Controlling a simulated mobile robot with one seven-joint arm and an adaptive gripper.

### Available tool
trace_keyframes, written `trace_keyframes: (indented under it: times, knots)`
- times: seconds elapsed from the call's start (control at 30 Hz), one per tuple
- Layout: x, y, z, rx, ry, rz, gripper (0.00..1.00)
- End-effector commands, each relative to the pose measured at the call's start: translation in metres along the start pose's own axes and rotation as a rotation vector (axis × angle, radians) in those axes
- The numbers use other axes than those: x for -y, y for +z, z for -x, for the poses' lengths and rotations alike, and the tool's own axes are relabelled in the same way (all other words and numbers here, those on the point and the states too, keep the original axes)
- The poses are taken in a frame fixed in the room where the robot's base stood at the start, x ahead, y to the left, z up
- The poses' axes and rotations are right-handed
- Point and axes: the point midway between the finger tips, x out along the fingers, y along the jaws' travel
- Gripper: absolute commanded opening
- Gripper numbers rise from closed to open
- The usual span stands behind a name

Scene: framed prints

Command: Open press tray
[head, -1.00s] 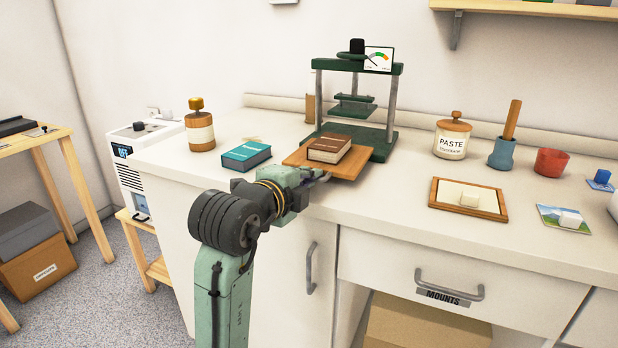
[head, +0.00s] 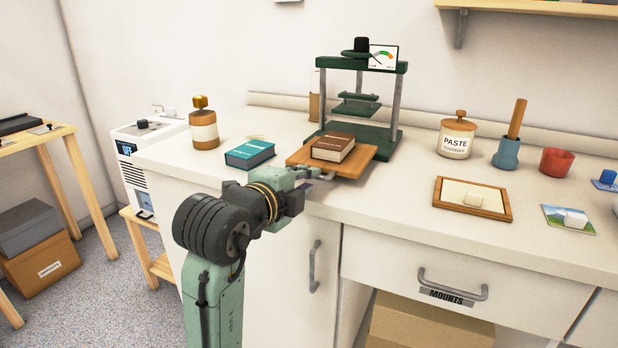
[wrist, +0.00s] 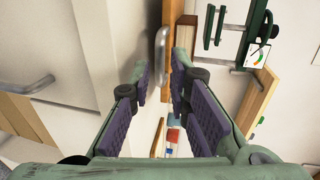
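The green press (head: 361,95) stands at the back of the counter. Its wooden tray (head: 368,158) sticks out in front, with a brown book (head: 334,147) lying on it. In the wrist view, the tray's edge (wrist: 177,35) is seen nearly edge-on, with a pale metal handle (wrist: 158,48) on it. My gripper (head: 314,176) is at the tray's front, seen partly from behind. In the wrist view, my gripper (wrist: 162,78) has its purple-padded fingers apart, with the handle in line with the gap near the tips. I see no contact; the handle's exact depth is unclear.
A paste jar (head: 457,137), a framed board (head: 450,190) and a red cup (head: 555,162) are to the right. The drawer handle (head: 452,290) projects below the counter.

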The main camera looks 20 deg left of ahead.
Motion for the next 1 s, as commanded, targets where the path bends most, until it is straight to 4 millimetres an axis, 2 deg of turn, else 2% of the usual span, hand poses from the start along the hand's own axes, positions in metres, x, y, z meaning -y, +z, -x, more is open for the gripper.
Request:
trace_keyframes:
  times: [0.03, 0.2, 0.4, 0.6, 1.0]
  knots:
    - [0.001, 0.001, 0.013, 0.004, -0.004, -0.002, 0.17]
    - [0.001, 0.001, 0.049, 0.003, -0.004, -0.002, 0.17]
    - [0.001, 0.001, 0.08, 0.002, -0.002, -0.001, 0.17]
    - [0.0, 0.0, 0.09, 0.001, 0.0, 0.0, 0.17]
    - [0.0, 0.0, 0.09, 0.0, 0.0, 0.0, 0.17]
